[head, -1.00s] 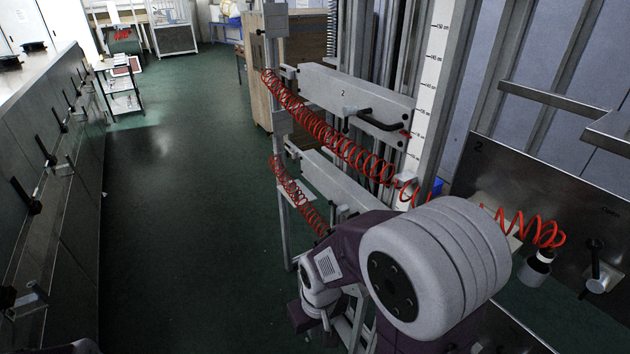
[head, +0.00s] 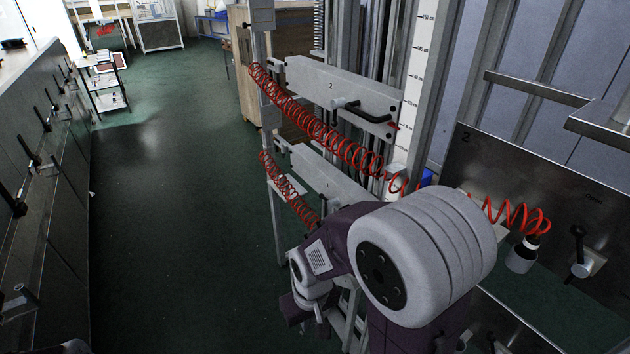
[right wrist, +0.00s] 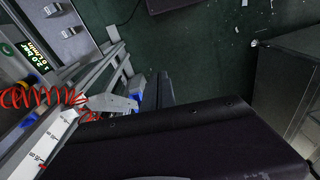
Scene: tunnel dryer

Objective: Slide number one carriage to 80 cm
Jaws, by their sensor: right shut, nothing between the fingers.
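The lower carriage (head: 325,176) is a grey bar on the upright frame, below the upper carriage (head: 340,92) marked 2. I take the lower one as number one; no number is readable on it, and my arm hides its right end. A white scale (head: 418,65) runs up the frame; part of a scale (right wrist: 45,145) also shows in the right wrist view. My right gripper (head: 318,320) is low in front of the frame, shut and empty, apart from both carriages as far as I can see. My left gripper is not in view.
Red coiled hoses (head: 320,130) hang across the carriages, one passing behind my right arm. A steel panel (head: 550,190) marked 2 stands at right. A cabinet row (head: 40,150) lines the left. Green floor (head: 170,220) between is clear, with a small cart (head: 103,85) farther back.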

